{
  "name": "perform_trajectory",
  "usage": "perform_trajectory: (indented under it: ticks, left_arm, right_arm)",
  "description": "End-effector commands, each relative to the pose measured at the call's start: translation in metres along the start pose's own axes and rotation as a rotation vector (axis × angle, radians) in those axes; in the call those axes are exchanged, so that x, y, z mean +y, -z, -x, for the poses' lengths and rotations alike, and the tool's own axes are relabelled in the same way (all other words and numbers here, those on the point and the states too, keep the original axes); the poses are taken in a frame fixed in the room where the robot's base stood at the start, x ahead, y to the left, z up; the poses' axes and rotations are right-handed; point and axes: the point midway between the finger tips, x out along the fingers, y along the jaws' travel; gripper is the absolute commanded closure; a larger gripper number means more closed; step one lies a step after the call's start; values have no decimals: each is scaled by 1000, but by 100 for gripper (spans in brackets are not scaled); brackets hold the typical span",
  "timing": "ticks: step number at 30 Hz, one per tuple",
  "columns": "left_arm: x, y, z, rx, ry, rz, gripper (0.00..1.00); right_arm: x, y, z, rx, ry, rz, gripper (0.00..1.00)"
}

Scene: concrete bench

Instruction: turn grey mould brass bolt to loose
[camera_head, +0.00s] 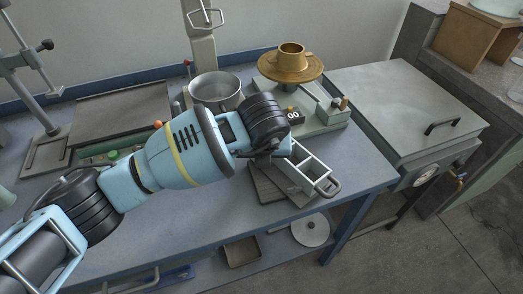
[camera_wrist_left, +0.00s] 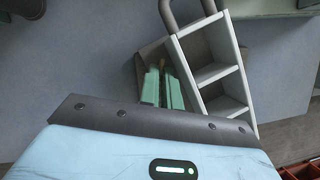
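The grey mould (camera_head: 308,168) stands on the blue bench near its front right edge, with open compartments in a row and a grey loop handle at its near end. It also shows in the left wrist view (camera_wrist_left: 218,73), with its handle at the top. My left gripper (camera_wrist_left: 164,88) is beside the mould's long wall; its green fingers are a little apart. A small brownish strip, perhaps the brass bolt (camera_wrist_left: 168,78), shows between or just behind the fingers. I cannot tell whether they touch it. In the head view my wrist hides the fingers and the bolt. My right gripper is not in view.
A scale with a brass pan (camera_head: 291,66) and cup stands behind the mould. A metal pot (camera_head: 215,88) is behind my left arm. A grey lidded box (camera_head: 408,105) stands to the right. The bench front in the middle is clear.

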Motion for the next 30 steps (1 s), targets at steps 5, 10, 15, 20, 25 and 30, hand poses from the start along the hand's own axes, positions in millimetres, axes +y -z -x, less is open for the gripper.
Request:
perform_trajectory:
  ticks: [5, 10, 15, 20, 25, 30]
  left_arm:
    - [-3, -3, 5, -5, -62, 150, 100]
    - [-4, -3, 4, -5, -116, 281, 100]
    - [-5, -3, 3, -4, -158, 385, 100]
    - [-6, -3, 2, -4, -185, 453, 100]
    - [-6, -3, 1, -3, -203, 496, 100]
    - [-6, -3, 1, -2, -209, 511, 100]
  right_arm:
    - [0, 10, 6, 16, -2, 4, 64]
    - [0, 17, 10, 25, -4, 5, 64]
    - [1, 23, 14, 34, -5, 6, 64]
    - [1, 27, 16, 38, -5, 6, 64]
    - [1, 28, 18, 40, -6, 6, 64]
    - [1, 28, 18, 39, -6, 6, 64]
